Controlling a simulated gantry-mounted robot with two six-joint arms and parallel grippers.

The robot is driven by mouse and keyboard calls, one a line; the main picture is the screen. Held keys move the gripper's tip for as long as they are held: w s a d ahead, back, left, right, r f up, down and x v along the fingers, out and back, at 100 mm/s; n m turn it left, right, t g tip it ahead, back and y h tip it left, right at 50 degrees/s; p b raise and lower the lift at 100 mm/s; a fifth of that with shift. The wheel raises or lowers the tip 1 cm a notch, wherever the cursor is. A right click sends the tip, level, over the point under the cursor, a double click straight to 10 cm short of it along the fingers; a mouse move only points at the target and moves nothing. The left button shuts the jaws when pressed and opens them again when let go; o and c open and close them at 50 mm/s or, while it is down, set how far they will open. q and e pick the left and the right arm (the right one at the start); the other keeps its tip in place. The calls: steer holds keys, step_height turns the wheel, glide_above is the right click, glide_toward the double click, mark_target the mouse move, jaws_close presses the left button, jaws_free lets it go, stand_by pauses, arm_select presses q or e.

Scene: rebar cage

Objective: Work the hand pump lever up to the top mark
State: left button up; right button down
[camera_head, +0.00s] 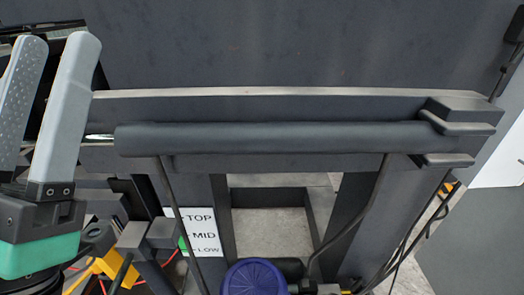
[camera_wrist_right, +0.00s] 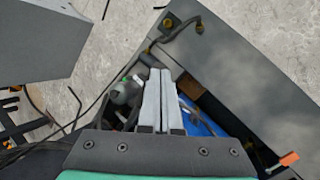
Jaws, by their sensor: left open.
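A white card (camera_head: 200,232) marked TOP, MID and LOW stands upright below the long dark cylinder in the head view. A small green piece (camera_head: 182,243) shows at its left edge, around MID to LOW height. Dark blocky bars (camera_head: 150,236) lie just left of the card; I cannot tell whether they are the pump lever. My left gripper (camera_head: 52,42) is open and points up at the left, apart from the card, with nothing seen between its fingers. My right gripper (camera_wrist_right: 160,72) shows in the right wrist view with its pale fingers together, holding nothing visible.
A long dark cylinder (camera_head: 270,138) and a beam cross the middle of the head view. A yellow part (camera_head: 112,266) and red cables sit at the lower left. A blue round cap (camera_head: 253,278) is at the bottom. Grey panels (camera_wrist_right: 255,85) flank my right gripper.

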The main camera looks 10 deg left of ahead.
steer(key=shift+s+d+f+b, duration=0.1)
steer(key=shift+s+f+b, duration=0.3)
steer(key=shift+f, duration=0.2)
steer(key=shift+s+f+b, duration=0.25)
steer(key=shift+f+b, duration=0.15)
steer(key=shift+f, duration=0.35)
steer(key=shift+s+f+b, duration=0.25)
steer(key=shift+f+b, duration=0.2)
steer(key=shift+f, duration=0.15)
steer(key=shift+s+d+f+b, duration=0.1)
steer(key=shift+s+f+b, duration=0.15)
steer(key=shift+f+b, duration=0.25)
steer(key=shift+f, duration=0.1)
